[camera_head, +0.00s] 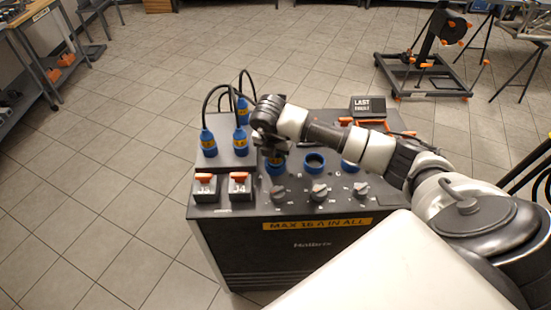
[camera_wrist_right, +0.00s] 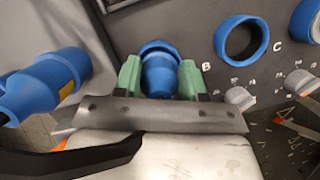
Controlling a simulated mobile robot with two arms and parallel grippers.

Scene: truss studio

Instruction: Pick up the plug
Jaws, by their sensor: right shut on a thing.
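A blue plug (camera_wrist_right: 160,72) is between the green fingertips of my right gripper (camera_wrist_right: 162,78) in the right wrist view, and the fingers are shut on it. In the head view my right gripper (camera_head: 270,145) is over the left end of the socket row on the dark box. A blue part (camera_head: 276,166) shows just below it, largely covered by the gripper. Whether the held plug sits in a socket or is clear of it I cannot tell. My left gripper is not in view.
The dark power box (camera_head: 320,265) has an open blue socket (camera_head: 314,162), knobs and two orange-topped switches (camera_head: 204,182). Blue cabled plugs (camera_head: 208,142) stand at its left. A small black sign (camera_head: 367,107) is at the back. Tiled floor lies free around the box.

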